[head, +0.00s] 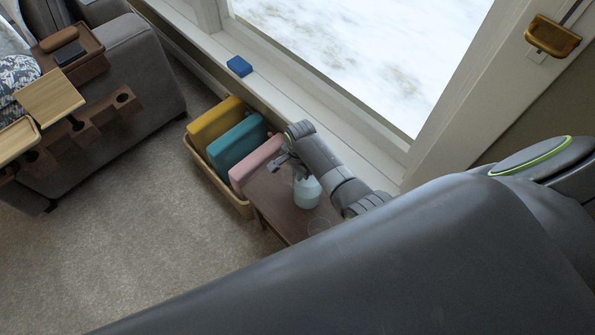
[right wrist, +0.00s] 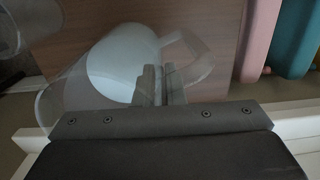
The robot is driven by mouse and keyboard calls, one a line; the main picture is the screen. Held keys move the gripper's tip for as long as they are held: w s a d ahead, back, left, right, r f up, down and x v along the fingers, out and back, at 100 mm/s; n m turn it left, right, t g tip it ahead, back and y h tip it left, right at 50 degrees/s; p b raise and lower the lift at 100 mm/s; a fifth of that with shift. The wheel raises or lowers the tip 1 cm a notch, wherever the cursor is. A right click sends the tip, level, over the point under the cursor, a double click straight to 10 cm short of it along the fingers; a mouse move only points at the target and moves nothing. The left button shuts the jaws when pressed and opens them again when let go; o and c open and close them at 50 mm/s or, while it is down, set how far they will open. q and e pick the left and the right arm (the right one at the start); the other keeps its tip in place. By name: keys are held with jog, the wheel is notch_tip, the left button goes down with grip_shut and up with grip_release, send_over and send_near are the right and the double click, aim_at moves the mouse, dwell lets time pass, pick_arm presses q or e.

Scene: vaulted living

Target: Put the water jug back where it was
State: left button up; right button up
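The water jug (head: 307,192) is clear with pale blue water in it. It is upright at the small wooden side table (head: 272,197) below the window; I cannot tell whether its base touches the top. In the right wrist view the jug (right wrist: 122,62) fills the upper middle, its clear handle (right wrist: 205,47) reaching right. My right gripper (right wrist: 163,85) has its fingers close together at the handle, seemingly shut on it; the contact is partly hidden. In the head view the right gripper (head: 287,164) is beside the jug. My left gripper is not in view.
A clear glass (head: 318,226) stands close to the jug on the table. A blue object (head: 239,66) lies on the window sill. A grey sofa (head: 137,70) stands at the left, with open carpet before it.

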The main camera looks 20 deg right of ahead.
jog(key=shift+o, duration=1.2)
notch_tip(320, 180, up, 12)
jog(key=p, duration=0.3)
jog(key=shift+d, duration=0.25)
jog(key=shift+s+r, duration=0.1)
